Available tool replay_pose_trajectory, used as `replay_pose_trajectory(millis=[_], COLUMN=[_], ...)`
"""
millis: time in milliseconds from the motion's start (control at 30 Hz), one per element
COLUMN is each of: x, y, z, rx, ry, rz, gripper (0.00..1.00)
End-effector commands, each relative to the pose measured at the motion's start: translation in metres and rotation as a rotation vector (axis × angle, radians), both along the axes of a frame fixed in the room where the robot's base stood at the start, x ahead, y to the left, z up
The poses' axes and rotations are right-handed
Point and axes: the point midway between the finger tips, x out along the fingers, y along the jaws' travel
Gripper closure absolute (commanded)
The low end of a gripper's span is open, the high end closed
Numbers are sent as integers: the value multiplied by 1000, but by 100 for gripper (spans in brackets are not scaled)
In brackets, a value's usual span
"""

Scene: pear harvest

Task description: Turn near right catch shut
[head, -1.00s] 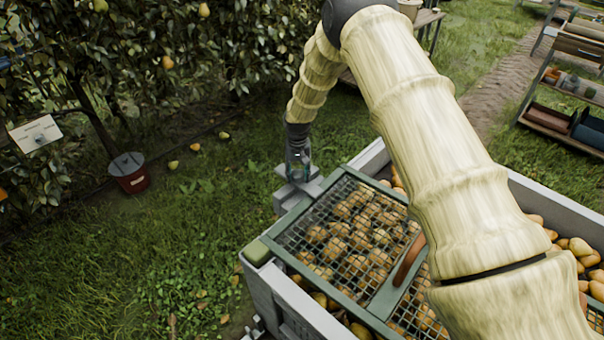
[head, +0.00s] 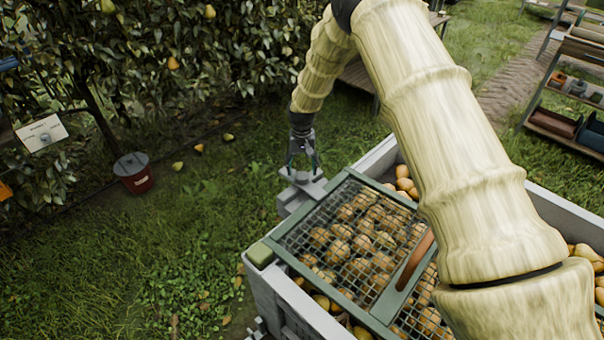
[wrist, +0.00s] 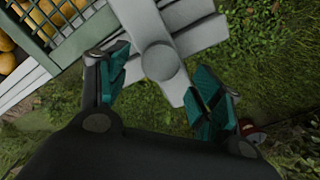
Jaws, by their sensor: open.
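A light grey catch (head: 306,186) with a round hub and crossing bars sits at the crate's far left corner in the head view, beside the green-framed mesh lid (head: 284,226). The wrist view shows the catch (wrist: 168,66) close up, with one bar running down between my fingers. My gripper (head: 301,168) points down just over it, fingers spread. In the wrist view my gripper (wrist: 160,80) has its teal pads on either side of the lower bar, apart from it on the right; contact on the left I cannot tell.
The grey crate (head: 298,308) holds several pears under the lid, which has a brown handle (head: 415,262). A red bucket (head: 134,174) stands on the grass by the tree. A shelf rack (head: 545,100) stands at the far right.

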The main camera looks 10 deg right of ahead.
Motion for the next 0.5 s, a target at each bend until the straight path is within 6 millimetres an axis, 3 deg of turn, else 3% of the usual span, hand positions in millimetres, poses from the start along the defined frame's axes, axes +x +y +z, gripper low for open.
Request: replay_pose_trajectory(millis=[233, 500], x=[0, 0], y=[0, 0], z=[46, 73], rx=[0, 0], ry=[-2, 0], rz=[-1, -1], gripper=[34, 34])
